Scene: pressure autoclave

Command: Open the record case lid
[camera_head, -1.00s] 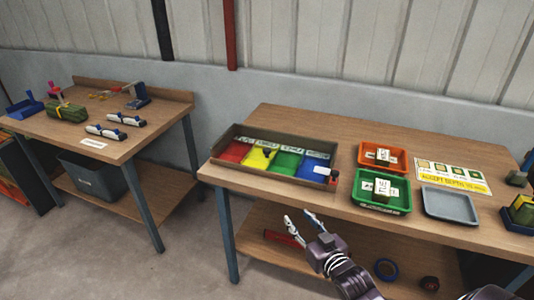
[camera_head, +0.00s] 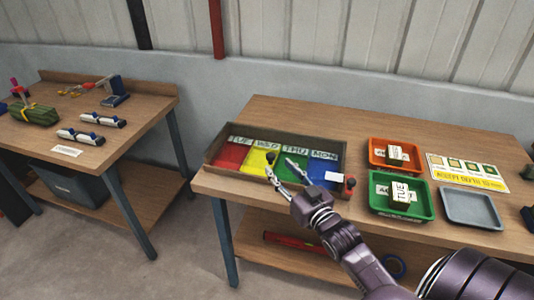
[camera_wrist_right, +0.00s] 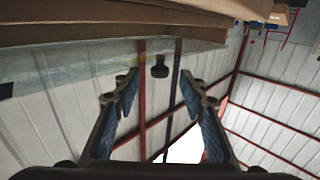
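The record case (camera_head: 219,176) is a shallow brown box on the right-hand bench. It holds red, yellow, green and blue sections with day labels. A black knob (camera_head: 270,157) stands over the yellow section, and the surface around it looks clear; the lid's edges are hard to make out. My right gripper (camera_head: 282,170) is open and empty at the front of the case, its fingertips just short of the knob. In the right wrist view the knob (camera_wrist_right: 160,68) shows between and beyond the open fingers (camera_wrist_right: 160,82). My left gripper is not in view.
Right of the case are an orange tray (camera_head: 374,163), a green tray (camera_head: 377,208), a grey tray (camera_head: 470,221) and a sign (camera_head: 466,171). Another bench (camera_head: 150,110) is at left.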

